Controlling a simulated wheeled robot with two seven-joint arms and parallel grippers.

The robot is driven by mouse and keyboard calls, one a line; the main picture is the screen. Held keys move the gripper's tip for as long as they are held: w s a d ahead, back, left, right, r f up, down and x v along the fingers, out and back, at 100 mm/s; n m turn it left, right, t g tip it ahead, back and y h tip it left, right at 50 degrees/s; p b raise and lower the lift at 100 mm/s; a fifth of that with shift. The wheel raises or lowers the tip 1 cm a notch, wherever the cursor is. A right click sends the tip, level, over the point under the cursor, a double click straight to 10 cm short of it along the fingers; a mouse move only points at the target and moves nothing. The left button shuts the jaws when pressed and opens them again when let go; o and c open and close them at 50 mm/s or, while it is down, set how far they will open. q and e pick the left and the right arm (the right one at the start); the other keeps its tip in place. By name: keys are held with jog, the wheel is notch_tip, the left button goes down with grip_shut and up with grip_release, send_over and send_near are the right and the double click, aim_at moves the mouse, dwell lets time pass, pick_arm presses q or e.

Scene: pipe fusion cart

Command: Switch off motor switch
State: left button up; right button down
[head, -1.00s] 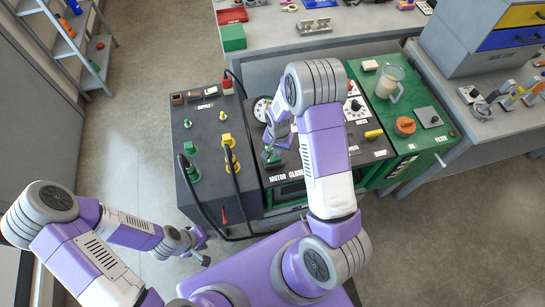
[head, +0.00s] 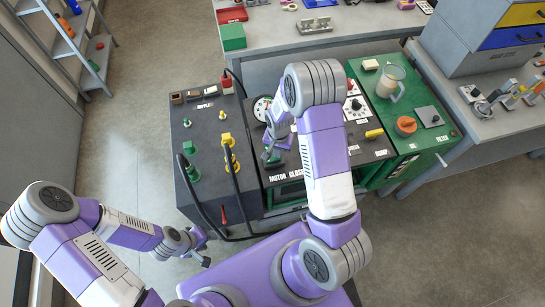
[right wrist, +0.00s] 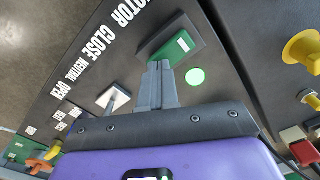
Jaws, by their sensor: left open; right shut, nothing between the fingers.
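The motor switch (right wrist: 174,46) is a green rocker with a white bar mark in a dark frame, beside the word MOTOR in the right wrist view. A round green lamp (right wrist: 196,76) next to it is bright. My right gripper (right wrist: 158,72) is shut and empty, with its tips at the lower edge of the rocker. I cannot tell whether they touch it. In the head view my right gripper (head: 272,157) is over the dark panel, and my arm hides much of that panel. My left gripper (head: 197,252) is open and empty, low beside the cart's left side.
A pale square-topped control (right wrist: 113,98) stands near the CLOSE/NEUTRAL/OPEN lettering. Left of the panel is a dark box (head: 205,130) with yellow and green plugs and black cables. Open floor lies left.

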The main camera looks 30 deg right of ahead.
jog(key=shift+f+b, duration=0.35)
jog(key=shift+f, duration=0.2)
jog(key=shift+r, duration=0.1)
jog(key=shift+r+p, duration=2.6)
jog(key=shift+r, duration=0.9)
